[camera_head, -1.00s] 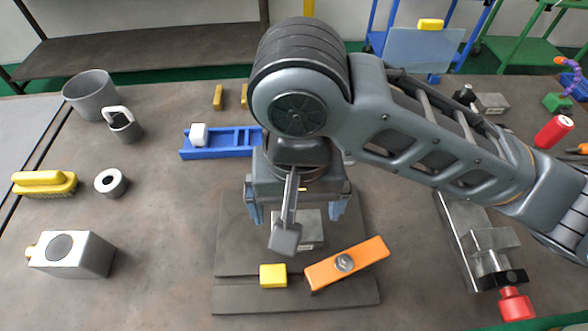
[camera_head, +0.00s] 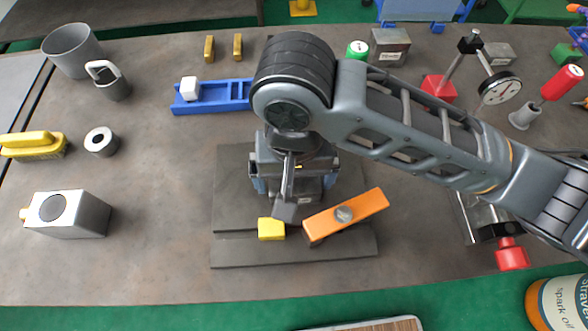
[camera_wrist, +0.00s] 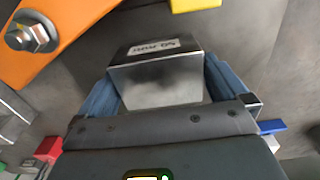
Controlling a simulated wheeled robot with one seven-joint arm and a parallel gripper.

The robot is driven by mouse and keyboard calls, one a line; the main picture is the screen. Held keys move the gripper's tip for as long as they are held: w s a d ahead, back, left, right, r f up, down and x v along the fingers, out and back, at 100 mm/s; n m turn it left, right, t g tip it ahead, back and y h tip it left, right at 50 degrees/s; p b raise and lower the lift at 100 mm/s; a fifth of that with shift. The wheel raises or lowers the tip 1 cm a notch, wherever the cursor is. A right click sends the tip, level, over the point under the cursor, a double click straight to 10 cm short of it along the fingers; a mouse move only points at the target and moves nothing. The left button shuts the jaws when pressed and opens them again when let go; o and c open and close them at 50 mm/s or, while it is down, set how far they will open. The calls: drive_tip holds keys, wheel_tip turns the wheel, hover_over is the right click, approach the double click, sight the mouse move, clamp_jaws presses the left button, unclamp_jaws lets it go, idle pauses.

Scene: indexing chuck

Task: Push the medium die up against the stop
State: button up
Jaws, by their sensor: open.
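A steel block (camera_wrist: 158,78) with a white label, which looks like the die, fills the space between my fingers in the wrist view. My gripper (camera_wrist: 162,72) is open with its blue fingers on either side of the block; I cannot tell whether they touch it. In the head view my gripper (camera_head: 290,188) is low over the dark stepped plate (camera_head: 232,185) and hides most of the block. A yellow block (camera_head: 271,229) and an orange bar (camera_head: 368,204) with a bolt lie on the plate's near side. I cannot tell for certain which is the stop.
A blue channel (camera_head: 238,95) holding a white cube (camera_head: 189,88) lies behind left. A grey box (camera_head: 85,215), yellow brush (camera_head: 33,146) and steel ring (camera_head: 101,142) stand left. A clamp with a red knob (camera_head: 512,254) lies right. Table is clear between box and plate.

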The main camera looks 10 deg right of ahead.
drive_tip(key=shift+c, duration=0.3)
drive_tip(key=c, duration=1.5)
